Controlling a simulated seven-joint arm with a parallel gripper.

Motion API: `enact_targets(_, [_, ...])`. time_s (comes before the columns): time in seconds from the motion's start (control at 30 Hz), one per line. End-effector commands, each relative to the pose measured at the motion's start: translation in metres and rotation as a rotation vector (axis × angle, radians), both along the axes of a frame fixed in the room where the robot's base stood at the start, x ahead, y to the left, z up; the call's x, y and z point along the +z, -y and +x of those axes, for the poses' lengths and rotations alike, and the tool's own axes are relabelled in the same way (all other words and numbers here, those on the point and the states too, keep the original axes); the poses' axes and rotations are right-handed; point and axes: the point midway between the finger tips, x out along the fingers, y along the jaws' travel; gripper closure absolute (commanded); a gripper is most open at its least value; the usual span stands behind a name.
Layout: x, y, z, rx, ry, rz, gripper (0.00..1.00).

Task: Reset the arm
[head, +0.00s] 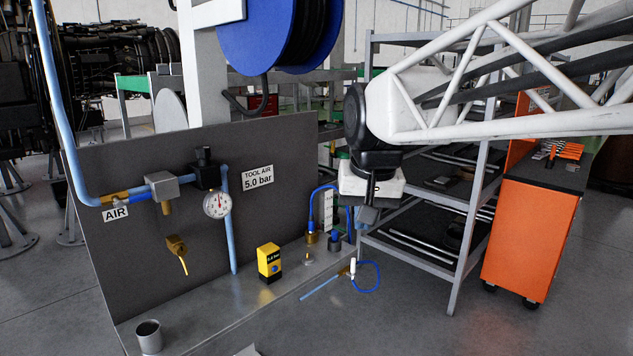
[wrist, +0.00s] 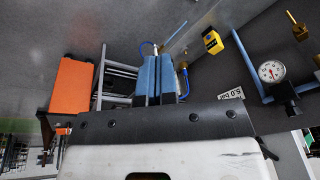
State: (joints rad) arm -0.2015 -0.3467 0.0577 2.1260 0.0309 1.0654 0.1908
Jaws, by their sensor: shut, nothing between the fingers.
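My gripper (head: 367,218) hangs from the white arm over the right end of the metal bench shelf (head: 215,308). In the wrist view its two blue fingers (wrist: 156,62) are together and hold nothing. In the head view it is near the small brass and blue fittings (head: 312,240) on the shelf, to their right. Whether the fingertips touch anything below is not clear. The white arm reaches in from the right.
A dark panel (head: 120,200) carries blue air pipes, a gauge (head: 217,205) and a brass valve. A yellow box (head: 269,262), a metal cup (head: 149,337) and a coiled blue hose (head: 367,277) are at the shelf. A rack (head: 468,225) and orange cabinet (head: 527,240) stand right.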

Motion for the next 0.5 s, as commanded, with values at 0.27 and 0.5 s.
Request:
enact_targets(0.27, [-0.053, 0.052, -0.072, -0.017, 0.004, -0.030, 1.00])
enact_targets(0.5, [-0.103, 0.086, -0.133, -0.025, 0.004, -0.057, 1.00])
